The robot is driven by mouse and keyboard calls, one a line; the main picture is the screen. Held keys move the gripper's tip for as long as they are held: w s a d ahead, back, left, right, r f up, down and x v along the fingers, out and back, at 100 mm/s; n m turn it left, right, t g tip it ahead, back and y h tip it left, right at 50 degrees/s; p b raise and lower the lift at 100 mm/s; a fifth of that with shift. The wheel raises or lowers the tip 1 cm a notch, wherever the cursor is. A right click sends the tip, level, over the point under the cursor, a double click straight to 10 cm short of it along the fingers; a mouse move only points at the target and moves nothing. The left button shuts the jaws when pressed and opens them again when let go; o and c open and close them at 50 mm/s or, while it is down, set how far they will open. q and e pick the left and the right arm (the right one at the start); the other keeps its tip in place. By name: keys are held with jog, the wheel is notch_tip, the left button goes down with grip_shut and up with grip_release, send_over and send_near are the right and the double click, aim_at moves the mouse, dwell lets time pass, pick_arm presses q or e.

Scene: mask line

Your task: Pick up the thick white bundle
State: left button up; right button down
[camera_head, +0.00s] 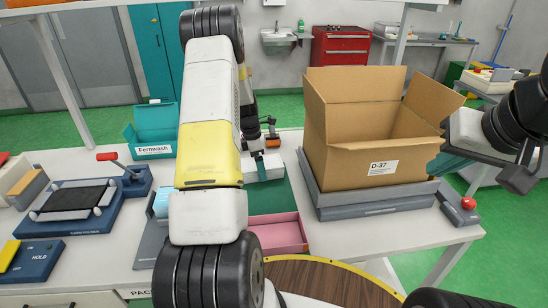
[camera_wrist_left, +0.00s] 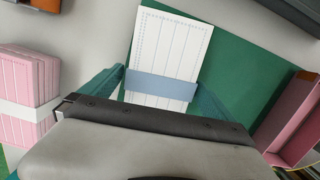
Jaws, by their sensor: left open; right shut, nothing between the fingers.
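The thick white bundle (camera_wrist_left: 172,45) lies on a green mat (camera_wrist_left: 240,70) in the left wrist view, with a blue-grey band around it. The two teal fingers of my left gripper (camera_wrist_left: 160,80) are open, one on each side of the bundle near its band. I cannot tell whether they touch it. In the head view the white bundle (camera_head: 268,168) shows partly behind my left arm, just below the left gripper (camera_head: 262,146). My right gripper (camera_head: 520,178) is shut and empty at the far right, beside the cardboard box.
An open cardboard box (camera_head: 345,150) labelled D-37 stands on a grey platform (camera_head: 385,203). A pink tray (camera_head: 280,236) lies in front of the mat. A pink banded stack (camera_wrist_left: 25,80) is left of my left gripper. A teal bin (camera_head: 150,150) stands behind.

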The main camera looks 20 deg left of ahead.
pick_arm(q)
jog(key=shift+d+f, duration=0.1)
jog(key=shift+f, duration=0.35)
jog(key=c, duration=1.3)
jog(key=shift+r, duration=0.1)
